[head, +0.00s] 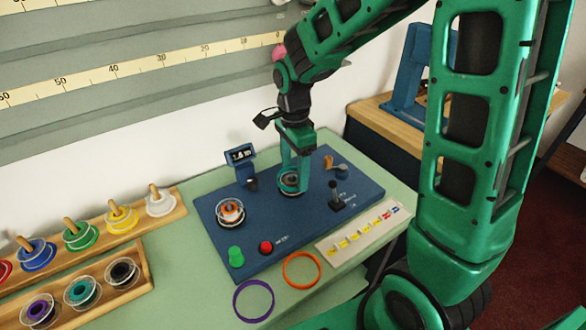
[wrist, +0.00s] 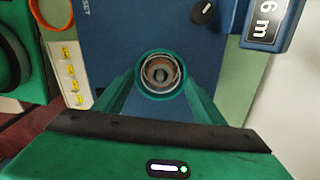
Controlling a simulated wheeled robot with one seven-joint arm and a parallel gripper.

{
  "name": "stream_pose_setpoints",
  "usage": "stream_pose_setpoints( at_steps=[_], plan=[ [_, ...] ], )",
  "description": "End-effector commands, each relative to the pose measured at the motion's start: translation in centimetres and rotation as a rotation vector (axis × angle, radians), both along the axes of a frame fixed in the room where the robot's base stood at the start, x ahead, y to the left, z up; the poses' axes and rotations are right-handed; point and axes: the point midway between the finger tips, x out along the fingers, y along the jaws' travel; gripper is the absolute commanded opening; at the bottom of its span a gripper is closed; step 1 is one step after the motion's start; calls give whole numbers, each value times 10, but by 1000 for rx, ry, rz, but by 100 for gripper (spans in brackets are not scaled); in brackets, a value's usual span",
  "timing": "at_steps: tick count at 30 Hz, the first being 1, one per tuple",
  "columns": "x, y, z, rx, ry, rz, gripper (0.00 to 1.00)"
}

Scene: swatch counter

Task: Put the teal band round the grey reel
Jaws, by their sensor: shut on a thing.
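My gripper (head: 291,184) points straight down over the blue panel, and it also shows in the wrist view (wrist: 161,88). Its two fingers are shut on the teal band (wrist: 160,97), a thin round ring. The grey reel (wrist: 161,73) shows inside the band's opening, close to its middle, with a pale rim and a dark centre. In the head view the fingers partly hide the reel. I cannot tell how far down the band sits, or whether it touches the reel.
The blue panel (head: 255,245) carries an orange-centred reel (head: 231,211), a display (head: 241,155), a red button (head: 266,247), a green knob (head: 236,256) and a black lever (head: 336,193). Purple (head: 238,311) and orange (head: 287,279) bands lie in front. Racks of coloured spools stand left.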

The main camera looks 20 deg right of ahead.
Motion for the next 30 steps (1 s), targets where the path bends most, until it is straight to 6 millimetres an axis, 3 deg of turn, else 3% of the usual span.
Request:
stream_pose_setpoints(
  at_steps=[21,22,24,30],
  plan=[
    [0,0,-5,0,0,0,43],
    [0,0,-5,0,0,0,66],
    [0,0,-5,0,0,0,83],
    [0,0,-5,0,0,0,86]
  ],
)
